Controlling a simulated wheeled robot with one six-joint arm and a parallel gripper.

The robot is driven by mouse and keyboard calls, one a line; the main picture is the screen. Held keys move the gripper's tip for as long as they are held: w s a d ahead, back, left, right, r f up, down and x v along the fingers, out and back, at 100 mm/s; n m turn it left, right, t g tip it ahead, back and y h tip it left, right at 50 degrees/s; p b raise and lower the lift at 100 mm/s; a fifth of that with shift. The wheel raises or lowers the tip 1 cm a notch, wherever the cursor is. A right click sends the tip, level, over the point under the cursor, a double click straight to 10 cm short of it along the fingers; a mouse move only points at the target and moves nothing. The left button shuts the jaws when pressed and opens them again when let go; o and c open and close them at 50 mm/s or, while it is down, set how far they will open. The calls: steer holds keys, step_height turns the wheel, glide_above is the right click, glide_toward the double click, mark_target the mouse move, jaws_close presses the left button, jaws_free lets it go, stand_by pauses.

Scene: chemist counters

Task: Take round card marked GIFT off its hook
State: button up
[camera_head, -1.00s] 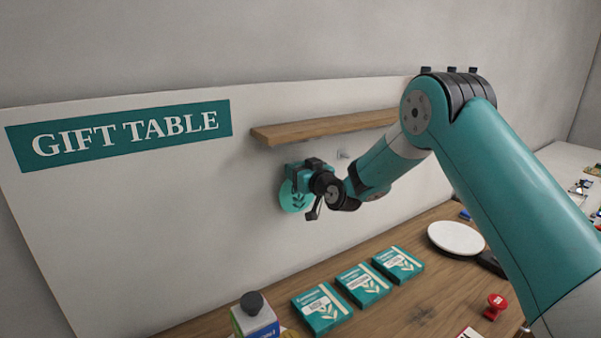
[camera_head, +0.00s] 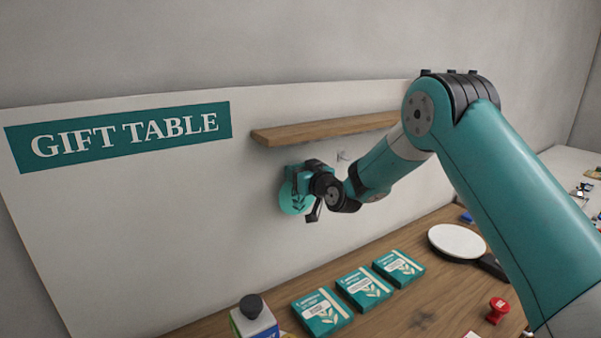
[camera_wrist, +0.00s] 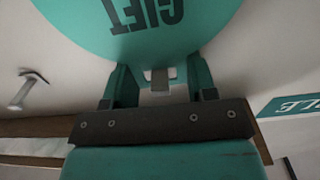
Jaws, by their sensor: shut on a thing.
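The round teal card (camera_head: 295,196) is in front of the white board under the wooden shelf. In the wrist view the card (camera_wrist: 140,25) fills the top, its GIFT lettering upside down. My gripper (camera_wrist: 159,82) is shut on the card's edge, where a small grey piece shows between the fingers. I cannot tell whether that piece is a tab or a hook. A bare metal hook (camera_wrist: 25,90) stands apart from the card at the left of the wrist view. It also shows right of my gripper in the head view (camera_head: 342,155).
The wooden shelf (camera_head: 325,129) sits just above my gripper. Below, the wooden table holds several teal boxes (camera_head: 358,287), a bottle (camera_head: 253,318), a white round disc (camera_head: 456,241) and a red stamp (camera_head: 497,310).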

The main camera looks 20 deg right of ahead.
steer(key=shift+b+v, duration=1.95)
steer(key=shift+v, duration=0.15)
